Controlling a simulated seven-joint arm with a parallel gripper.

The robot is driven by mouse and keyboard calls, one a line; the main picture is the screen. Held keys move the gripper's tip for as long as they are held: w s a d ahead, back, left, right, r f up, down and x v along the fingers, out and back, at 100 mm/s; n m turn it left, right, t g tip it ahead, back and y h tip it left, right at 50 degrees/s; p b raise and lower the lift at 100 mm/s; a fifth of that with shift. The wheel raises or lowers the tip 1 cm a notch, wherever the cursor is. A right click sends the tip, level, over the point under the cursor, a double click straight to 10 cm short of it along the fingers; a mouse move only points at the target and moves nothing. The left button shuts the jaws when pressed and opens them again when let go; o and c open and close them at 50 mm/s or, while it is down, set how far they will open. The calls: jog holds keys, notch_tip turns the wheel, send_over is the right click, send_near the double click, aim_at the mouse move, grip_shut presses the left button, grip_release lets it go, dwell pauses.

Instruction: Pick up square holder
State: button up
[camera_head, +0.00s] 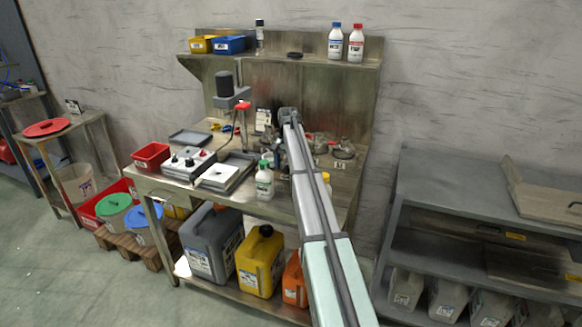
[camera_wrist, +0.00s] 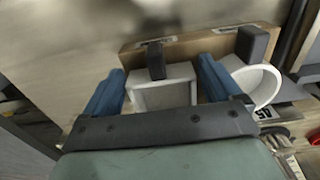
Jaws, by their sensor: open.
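In the wrist view a white square holder (camera_wrist: 165,93) sits against a tan board (camera_wrist: 125,57), with a dark block (camera_wrist: 155,62) at its upper edge. My gripper (camera_wrist: 162,68) is open. Its two blue fingers lie to the left and right of the holder, with small gaps that I cannot judge in depth. The lower part of the holder is hidden by the gripper body. In the head view my gripper (camera_head: 289,117) is over the back of the metal workbench (camera_head: 205,137); I cannot make out the square holder there.
A white round holder (camera_wrist: 268,85) stands close to the right finger, with a dark block (camera_wrist: 252,45) above it. On the bench are a white bottle with a green cap (camera_head: 264,182), a control box (camera_head: 188,163) and a red bin (camera_head: 151,156). A shelf (camera_head: 300,60) runs above.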

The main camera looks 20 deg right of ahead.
jog(key=shift+f, duration=0.1)
jog(key=shift+c, duration=0.3)
jog(key=c, duration=0.7)
